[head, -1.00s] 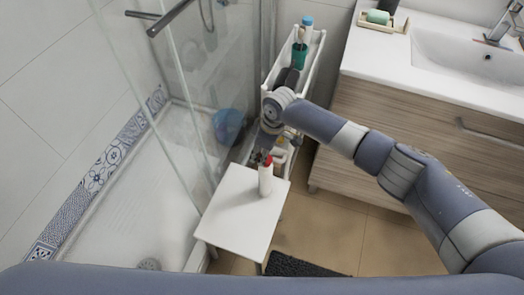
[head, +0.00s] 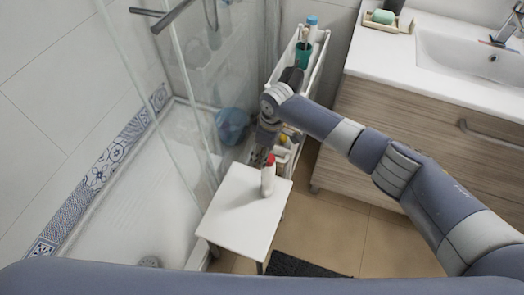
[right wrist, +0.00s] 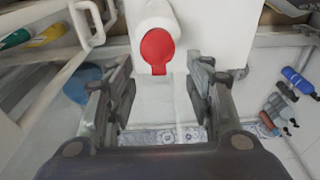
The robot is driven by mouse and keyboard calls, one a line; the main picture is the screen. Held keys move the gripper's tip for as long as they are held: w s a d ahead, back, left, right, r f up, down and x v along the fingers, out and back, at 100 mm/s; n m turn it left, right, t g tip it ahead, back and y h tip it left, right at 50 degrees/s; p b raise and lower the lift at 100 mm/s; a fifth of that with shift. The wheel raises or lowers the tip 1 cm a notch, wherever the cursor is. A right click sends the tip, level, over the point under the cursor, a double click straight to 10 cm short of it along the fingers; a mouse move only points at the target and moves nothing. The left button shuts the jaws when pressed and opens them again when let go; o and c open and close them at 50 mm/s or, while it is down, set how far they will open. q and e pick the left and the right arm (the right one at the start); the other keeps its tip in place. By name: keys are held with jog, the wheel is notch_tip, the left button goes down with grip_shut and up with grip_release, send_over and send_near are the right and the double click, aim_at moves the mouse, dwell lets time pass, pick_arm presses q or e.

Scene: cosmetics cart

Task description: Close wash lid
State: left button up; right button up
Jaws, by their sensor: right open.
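The wash bottle (head: 268,180) is white with a red lid (head: 270,160) and stands upright on a small white stool (head: 237,225). In the right wrist view the bottle (right wrist: 152,14) shows at the top, with its red lid (right wrist: 157,47) pointing toward my gripper. A red tab sticks out from the lid's round part; I cannot tell how far the lid is open. My right gripper (right wrist: 160,78) is open and empty, its fingers spread to either side of the space just beyond the lid. In the head view my right gripper (head: 260,157) is close beside the bottle's top. My left gripper is out of view.
A narrow white cart (head: 318,62) with bottles stands behind the stool. The glass shower screen (head: 178,90) and a blue bucket (head: 232,124) are to the left. The wooden vanity (head: 420,135) with a sink is at the right. A dark mat (head: 295,266) lies on the floor.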

notch_tip(320, 180, up, 11)
jog(key=d, duration=0.1)
jog(key=shift+s+d+r, duration=0.2)
jog(key=shift+s+d, duration=0.05)
jog(key=shift+d, duration=0.05)
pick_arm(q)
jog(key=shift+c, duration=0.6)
